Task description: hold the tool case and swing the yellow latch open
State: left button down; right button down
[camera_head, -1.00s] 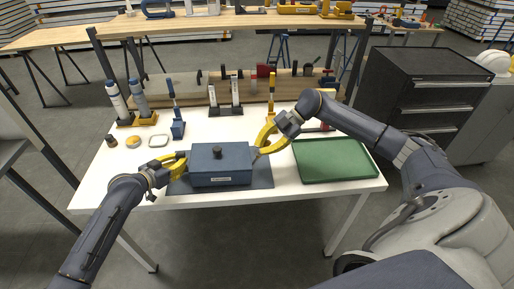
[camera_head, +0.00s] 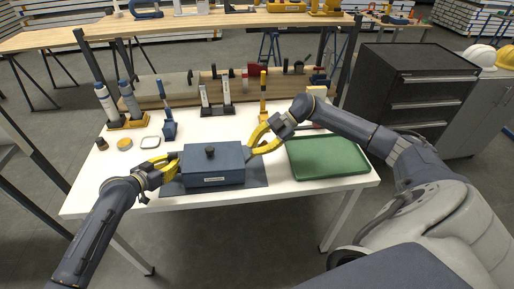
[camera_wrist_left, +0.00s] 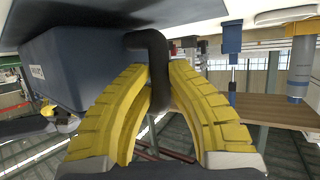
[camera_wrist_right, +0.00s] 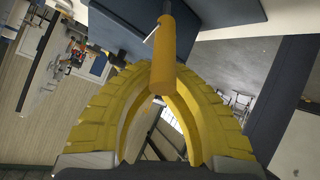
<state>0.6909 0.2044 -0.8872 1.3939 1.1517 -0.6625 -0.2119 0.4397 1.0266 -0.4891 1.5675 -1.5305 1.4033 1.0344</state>
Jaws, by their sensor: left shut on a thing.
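The blue tool case (camera_head: 213,168) sits on a dark mat on the white table, with a black knob on its lid. My left gripper (camera_head: 174,162) is at the case's left side. In the left wrist view its yellow fingers are shut on the case's black side handle (camera_wrist_left: 157,62). My right gripper (camera_head: 251,152) is at the case's right side. In the right wrist view the yellow latch (camera_wrist_right: 170,48) lies between its fingertips, which are close around it. I cannot tell whether they grip it. In the head view the right fingers mostly hide the latch.
A green tray (camera_head: 327,158) lies right of the case, under my right forearm. Blue (camera_head: 169,125) and yellow (camera_head: 263,97) upright tools and white-and-blue bottles (camera_head: 106,103) stand behind. Small round items lie at the left. The table's front edge is close to the mat.

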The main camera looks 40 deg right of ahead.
pick_arm(q)
jog(key=shift+d+r, duration=0.1)
jog(key=shift+r, duration=0.05)
pick_arm(e)
jog(key=shift+a, duration=0.15)
jog(key=s+d+r, duration=0.2)
jog(key=d+r, duration=0.2)
jog(key=r, duration=0.3)
jog(key=shift+s+d+r, duration=0.3)
jog(key=shift+d+r, duration=0.1)
dwell(0.5)
pick_arm(q)
jog(key=c, duration=1.3)
grip_release()
